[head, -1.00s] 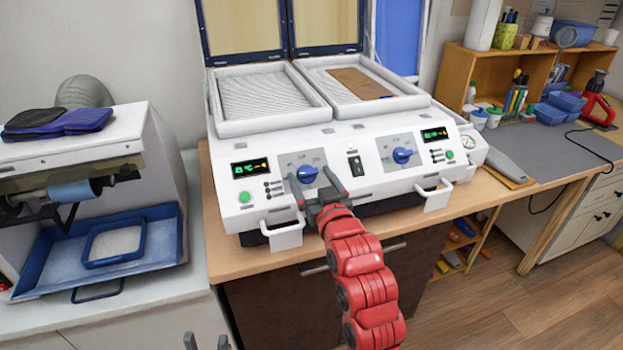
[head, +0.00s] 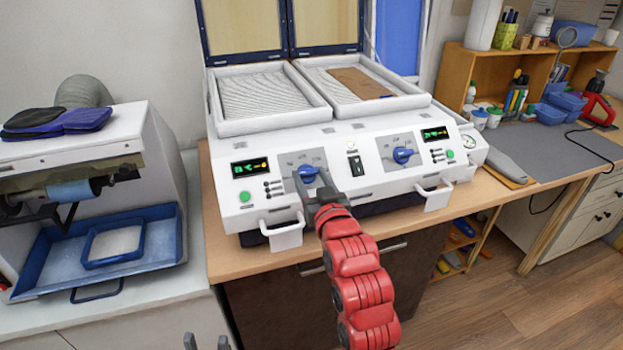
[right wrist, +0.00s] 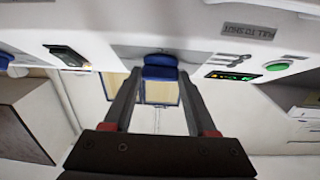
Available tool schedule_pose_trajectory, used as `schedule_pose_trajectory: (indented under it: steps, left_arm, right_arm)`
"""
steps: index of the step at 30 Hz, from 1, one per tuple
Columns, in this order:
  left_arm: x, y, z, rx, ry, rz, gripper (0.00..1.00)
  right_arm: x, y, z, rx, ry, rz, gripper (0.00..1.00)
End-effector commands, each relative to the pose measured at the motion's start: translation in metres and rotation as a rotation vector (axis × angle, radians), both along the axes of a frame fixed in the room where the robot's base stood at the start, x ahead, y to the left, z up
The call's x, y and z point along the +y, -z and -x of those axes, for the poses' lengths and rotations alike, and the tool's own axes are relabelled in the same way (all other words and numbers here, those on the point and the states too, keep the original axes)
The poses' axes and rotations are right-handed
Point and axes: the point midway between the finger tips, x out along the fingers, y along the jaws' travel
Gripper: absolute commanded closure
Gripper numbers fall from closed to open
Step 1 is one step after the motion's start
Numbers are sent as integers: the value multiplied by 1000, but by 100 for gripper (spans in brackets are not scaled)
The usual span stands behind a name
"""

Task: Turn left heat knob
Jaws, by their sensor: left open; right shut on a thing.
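The left heat knob (head: 308,173) is blue and sits on the left grey dial plate of the white machine (head: 345,200). My right gripper (head: 312,183) reaches up to it from below, and its fingers are closed on the knob. In the right wrist view, the same blue knob (right wrist: 160,68) sits between the two fingertips. The fingers partly hide the knob and its dial in the head view. My left gripper (head: 205,341) shows only as two fingertips at the bottom edge, apart and empty.
A second blue knob (head: 403,155) is on the right side of the panel. Green buttons (head: 245,197) and lit displays (head: 250,167) flank the knobs. White handles (head: 284,232) stick out below the panel. A blue tray (head: 100,255) stands at the left.

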Motion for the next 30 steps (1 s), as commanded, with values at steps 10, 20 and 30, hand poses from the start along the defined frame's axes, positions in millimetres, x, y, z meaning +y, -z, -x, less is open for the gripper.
schedule_pose_trajectory:
  steps: [10,20,30]
  left_arm:
    - [0,31,0,0,0,0,50]
    - [0,97,0,0,0,0,50]
    - [0,158,0,0,0,0,50]
  right_arm:
    - [7,4,1,42,159,-145,98]
    - [12,6,1,104,393,-346,98]
    - [15,1,0,174,638,-549,98]
